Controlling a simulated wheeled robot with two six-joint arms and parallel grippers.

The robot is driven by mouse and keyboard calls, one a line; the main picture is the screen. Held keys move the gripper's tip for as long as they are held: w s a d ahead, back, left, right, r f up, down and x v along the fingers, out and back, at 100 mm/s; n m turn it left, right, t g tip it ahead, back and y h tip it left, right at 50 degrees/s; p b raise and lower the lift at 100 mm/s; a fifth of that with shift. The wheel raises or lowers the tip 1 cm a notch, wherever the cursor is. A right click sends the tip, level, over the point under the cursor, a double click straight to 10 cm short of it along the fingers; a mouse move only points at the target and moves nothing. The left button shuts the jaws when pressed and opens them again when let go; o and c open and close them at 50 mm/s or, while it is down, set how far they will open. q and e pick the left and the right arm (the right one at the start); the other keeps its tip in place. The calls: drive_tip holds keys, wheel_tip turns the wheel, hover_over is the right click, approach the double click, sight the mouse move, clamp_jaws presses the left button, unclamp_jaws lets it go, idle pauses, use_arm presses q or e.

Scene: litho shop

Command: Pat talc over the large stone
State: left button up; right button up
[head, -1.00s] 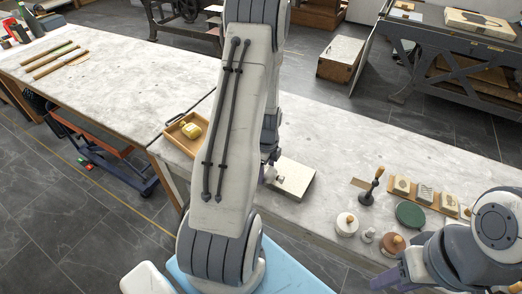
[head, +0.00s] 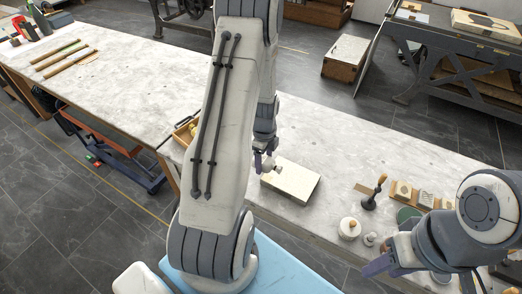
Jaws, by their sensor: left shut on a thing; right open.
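A pale, thick stone slab (head: 297,184) lies flat on the long bench, right of my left arm. My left gripper (head: 262,166) is at the slab's far left corner, pointing down. It is shut on a small whitish pad (head: 269,163), mostly hidden by the fingers. I cannot tell whether the pad touches the slab. My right gripper (head: 378,266) is open and empty at the bench's near edge, in front of the small round pieces.
A wooden tray (head: 180,138) is mostly hidden behind my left arm. A dark wood-handled tool (head: 374,194), a white knobbed disc (head: 349,228) and a rack of small blocks (head: 424,197) stand right of the slab. The bench (head: 345,140) behind the slab is clear.

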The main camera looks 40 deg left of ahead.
use_arm(q)
drive_tip(key=shift+r+p, duration=0.8)
drive_tip(key=shift+r, duration=0.5)
drive_tip(key=shift+d, duration=0.1)
